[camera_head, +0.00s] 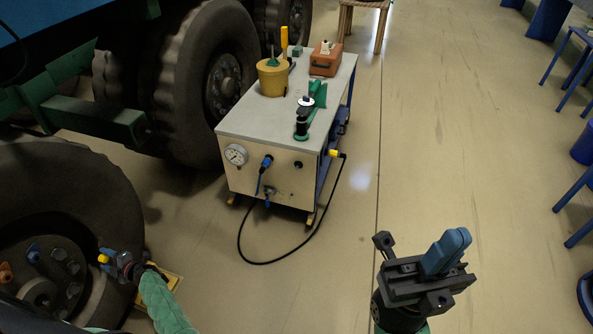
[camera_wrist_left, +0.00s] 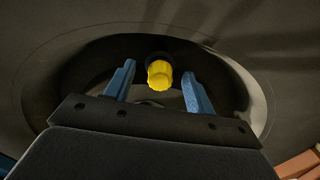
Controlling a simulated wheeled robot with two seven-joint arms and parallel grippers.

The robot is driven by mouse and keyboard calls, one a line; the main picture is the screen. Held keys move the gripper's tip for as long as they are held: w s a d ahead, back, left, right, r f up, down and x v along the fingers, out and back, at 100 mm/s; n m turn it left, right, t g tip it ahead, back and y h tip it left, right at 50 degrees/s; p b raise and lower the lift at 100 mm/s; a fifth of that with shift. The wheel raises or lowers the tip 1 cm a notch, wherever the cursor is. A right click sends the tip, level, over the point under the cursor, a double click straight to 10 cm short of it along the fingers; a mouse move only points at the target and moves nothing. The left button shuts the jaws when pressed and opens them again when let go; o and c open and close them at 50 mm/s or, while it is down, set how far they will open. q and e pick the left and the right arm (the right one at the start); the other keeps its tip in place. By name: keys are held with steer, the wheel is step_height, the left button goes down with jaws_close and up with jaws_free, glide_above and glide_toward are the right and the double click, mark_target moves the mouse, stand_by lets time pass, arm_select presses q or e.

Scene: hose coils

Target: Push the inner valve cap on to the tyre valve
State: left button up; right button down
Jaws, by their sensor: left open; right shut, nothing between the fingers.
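A yellow cap (camera_head: 103,258) is at the rim of the near wheel, whose tyre (camera_head: 85,185) fills the lower left. In the left wrist view the yellow cap (camera_wrist_left: 159,75) sits at a dark round base inside the rim opening; whether it is fully seated on a valve stem I cannot tell. My left gripper (camera_head: 113,260) is at the wheel, open, with its blue fingers either side of the cap (camera_wrist_left: 159,90) and gaps visible on both sides. My right gripper (camera_head: 446,250) is shut and empty, above the floor at the right.
A blue piece (camera_head: 34,254) and an orange piece (camera_head: 6,272) show on the hub. A cart (camera_head: 270,165) with a gauge, yellow pot (camera_head: 272,77) and orange box (camera_head: 326,62) stands ahead. Its black hose (camera_head: 265,262) loops on the floor.

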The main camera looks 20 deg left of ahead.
arm_select(q)
steer(key=shift+d+p, duration=0.75)
steer(key=shift+d, duration=1.55)
stand_by(0.5)
